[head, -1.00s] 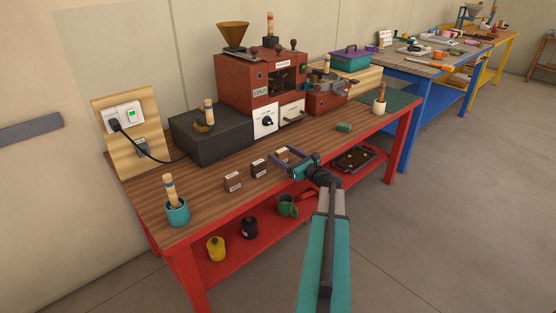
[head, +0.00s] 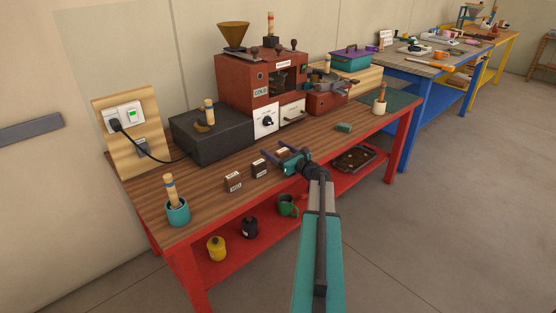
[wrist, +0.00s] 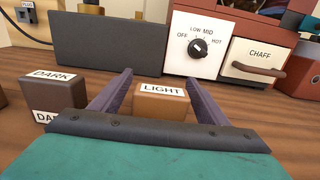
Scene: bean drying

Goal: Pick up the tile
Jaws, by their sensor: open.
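Several small labelled tiles stand in a row on the wooden bench top. A light-brown tile marked LIGHT (wrist: 162,104) sits between the two fingers of my gripper (wrist: 160,88) in the wrist view. The fingers are open, with a gap visible on each side of the tile. A dark-brown tile marked DARK (wrist: 56,102) stands to the left, outside the fingers. In the head view, my gripper (head: 276,155) is low over the bench around the rightmost tile, which it partly hides. Two other tiles, the middle one (head: 260,169) and the left one (head: 233,182), stand clear.
Behind the tiles are a dark grey box (head: 210,134) and a red roaster (head: 240,85) with a dial and a CHAFF drawer (wrist: 257,60). A teal cup (head: 178,212) with a brush stands at the front left. A green block (head: 344,127) lies to the right.

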